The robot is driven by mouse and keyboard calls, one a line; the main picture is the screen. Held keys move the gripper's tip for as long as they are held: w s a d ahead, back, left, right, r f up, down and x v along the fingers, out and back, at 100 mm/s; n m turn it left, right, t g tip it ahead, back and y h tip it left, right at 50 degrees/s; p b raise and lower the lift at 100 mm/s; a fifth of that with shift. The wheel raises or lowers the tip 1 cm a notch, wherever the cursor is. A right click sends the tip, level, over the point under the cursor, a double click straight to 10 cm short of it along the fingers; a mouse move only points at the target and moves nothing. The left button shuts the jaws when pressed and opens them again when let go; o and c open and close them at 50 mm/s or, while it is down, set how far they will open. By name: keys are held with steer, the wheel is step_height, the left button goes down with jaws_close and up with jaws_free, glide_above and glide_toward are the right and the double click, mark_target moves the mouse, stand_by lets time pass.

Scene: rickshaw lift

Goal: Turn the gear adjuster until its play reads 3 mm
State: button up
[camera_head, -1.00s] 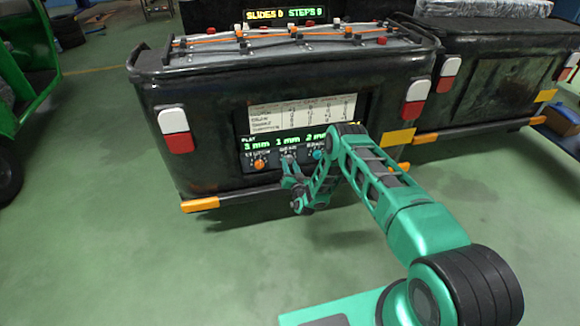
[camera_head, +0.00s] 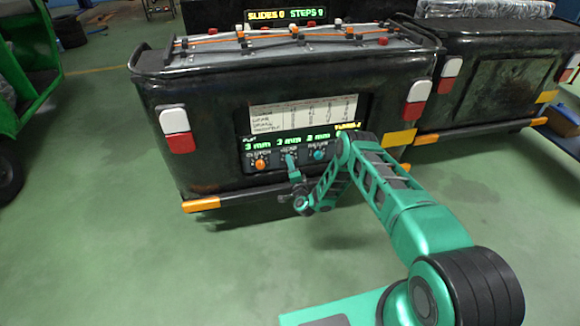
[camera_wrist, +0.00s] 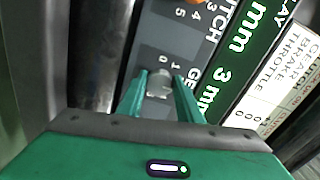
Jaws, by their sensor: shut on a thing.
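The gear adjuster is a small grey knob (camera_wrist: 159,82) on the dark panel, with scale numbers around it in the wrist view. My gripper (camera_wrist: 160,86) is shut on it, one green finger on each side. In the head view my gripper (camera_head: 291,163) reaches the panel and hides the knob. The green play display (camera_wrist: 232,60) reads 3 mm beside the gear label in the wrist view. The middle figure on the display (camera_head: 288,142) is small in the head view and looks like 2 or 3 mm; the clutch figure at left reads 3 mm.
The orange clutch knob (camera_head: 260,164) is left of my gripper and the blue knob (camera_head: 320,155) is close on its right. A white chart (camera_head: 303,112) is above the display. The panel is set in a black vehicle body (camera_head: 215,110). The green floor in front is clear.

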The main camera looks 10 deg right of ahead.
steer(key=shift+d+f+m, duration=0.1)
steer(key=shift+d+m, duration=0.1)
steer(key=shift+m, duration=0.7)
steer(key=shift+d+m, duration=0.15)
steer(key=shift+m, duration=0.75)
steer(key=o, duration=1)
steer(key=shift+o, duration=0.2)
steer(key=shift+a, duration=0.1)
steer(key=s, duration=1)
steer(key=shift+s, duration=0.3)
